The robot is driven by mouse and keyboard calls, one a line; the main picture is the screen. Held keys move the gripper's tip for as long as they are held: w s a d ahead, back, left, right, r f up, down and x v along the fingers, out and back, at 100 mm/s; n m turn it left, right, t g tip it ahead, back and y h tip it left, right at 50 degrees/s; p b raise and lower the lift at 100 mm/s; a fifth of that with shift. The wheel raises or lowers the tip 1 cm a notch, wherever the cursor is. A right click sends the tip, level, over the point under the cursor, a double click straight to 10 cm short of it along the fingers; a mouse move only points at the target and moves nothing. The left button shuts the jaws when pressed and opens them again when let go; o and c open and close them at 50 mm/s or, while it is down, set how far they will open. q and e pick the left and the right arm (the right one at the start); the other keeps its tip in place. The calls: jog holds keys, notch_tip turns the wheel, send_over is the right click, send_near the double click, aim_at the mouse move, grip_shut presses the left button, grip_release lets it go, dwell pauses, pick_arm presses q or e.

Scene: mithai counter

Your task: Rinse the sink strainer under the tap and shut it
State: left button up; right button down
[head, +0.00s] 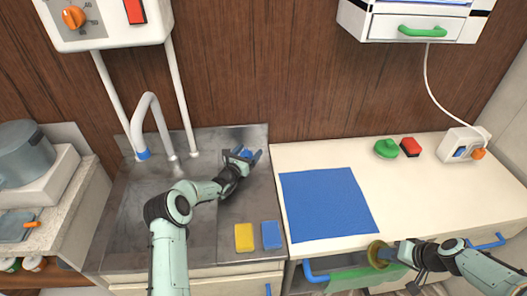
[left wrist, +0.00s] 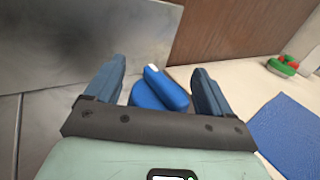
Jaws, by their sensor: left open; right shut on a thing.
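The white curved tap (head: 152,100) stands at the back left of the metal sink top (head: 135,215); no water shows from it. My left gripper (head: 246,154) is open at the sink's back right corner. In the left wrist view, a blue lever with a white tip (left wrist: 168,90) on a round blue base is between its open fingers (left wrist: 157,88); it looks like a tap lever. My right gripper (head: 386,254) is shut on a round brass-coloured thing (head: 376,252), probably the strainer, at the counter's front edge. The gripper partly hides it.
Yellow (head: 244,238) and blue (head: 271,235) sponges lie at the sink's front right. A blue mat (head: 328,203) lies on the cream counter (head: 430,180). Green (head: 386,148) and red (head: 410,147) items and a socket box (head: 461,143) stand behind. A green panel (head: 350,279) is below my right gripper.

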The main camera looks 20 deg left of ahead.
pick_arm(q)
jog(key=c, duration=1)
jog(key=shift+h, duration=0.5)
pick_arm(e)
jog(key=shift+s+f, duration=0.1)
pick_arm(q)
jog(key=shift+m+h, duration=0.3)
jog(key=shift+m, duration=0.2)
jog(key=shift+d+r+m+g+h, duration=0.15)
jog(key=shift+m+g+h, duration=0.1)
jog(key=shift+m+h, duration=0.5)
jog(key=shift+d+m+g+h, duration=0.1)
jog(key=shift+m+g+h, duration=0.2)
jog(key=shift+h, duration=0.75)
jog(key=o, duration=0.8)
jog(key=shift+o, duration=1)
jog(key=shift+s, duration=0.1)
